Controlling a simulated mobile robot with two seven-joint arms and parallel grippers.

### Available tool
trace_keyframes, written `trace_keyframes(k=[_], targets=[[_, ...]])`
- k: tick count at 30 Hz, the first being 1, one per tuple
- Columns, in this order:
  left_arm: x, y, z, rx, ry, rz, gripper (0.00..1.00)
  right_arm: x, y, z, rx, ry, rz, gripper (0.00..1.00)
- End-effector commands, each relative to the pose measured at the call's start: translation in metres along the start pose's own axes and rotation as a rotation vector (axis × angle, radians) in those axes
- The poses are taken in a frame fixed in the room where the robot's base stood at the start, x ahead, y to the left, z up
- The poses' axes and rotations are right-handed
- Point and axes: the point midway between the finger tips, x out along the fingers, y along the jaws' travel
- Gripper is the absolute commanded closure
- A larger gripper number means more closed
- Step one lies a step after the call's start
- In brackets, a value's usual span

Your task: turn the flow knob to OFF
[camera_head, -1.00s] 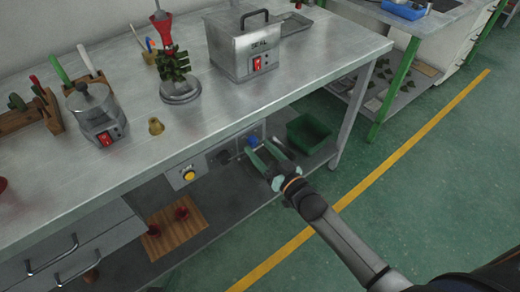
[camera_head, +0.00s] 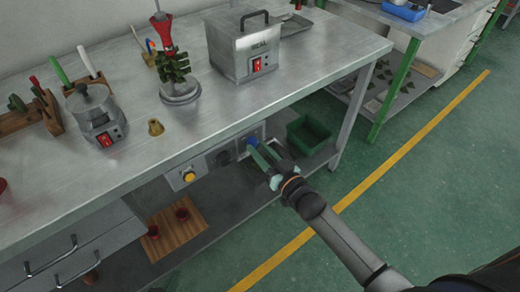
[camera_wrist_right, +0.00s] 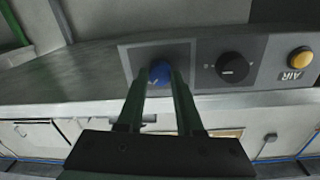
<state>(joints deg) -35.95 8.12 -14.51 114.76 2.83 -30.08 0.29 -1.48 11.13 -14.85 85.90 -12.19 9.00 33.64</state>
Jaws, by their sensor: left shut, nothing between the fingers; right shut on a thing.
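The blue knob (camera_head: 252,141) sits on a grey panel under the front edge of the metal workbench. In the right wrist view the blue knob (camera_wrist_right: 160,70) shows between the fingertips, with a pale mark on its face. My right gripper (camera_head: 261,151) reaches it from the front right and is shut on its sides. A black knob (camera_wrist_right: 232,69) with small markings, too small to read, is next to it on the panel. I cannot read a label on the blue knob. My left gripper is not in view.
A yellow button (camera_wrist_right: 299,59) marked AIR is on the same panel. A green bin (camera_head: 308,134) stands right of the panel, below the benchtop. The bench (camera_head: 330,62) overhangs the panel. The floor in front is clear.

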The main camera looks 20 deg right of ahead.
Motion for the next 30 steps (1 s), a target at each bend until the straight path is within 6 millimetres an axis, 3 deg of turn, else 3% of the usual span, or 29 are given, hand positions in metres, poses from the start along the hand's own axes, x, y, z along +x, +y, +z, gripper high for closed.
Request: trace_keyframes(k=[16, 30], targets=[[-0.0018, 0.0004, 0.0036, -0.002, -0.008, 0.000, 1.00, -0.0003, 0.0001, 0.0003, -0.067, 0.003, -0.001, 1.00], [-0.0019, -0.0018, -0.0002, 0.000, 0.000, -0.004, 1.00, -0.0002, 0.0008, 0.0011, -0.450, 0.019, -0.004, 1.00]])
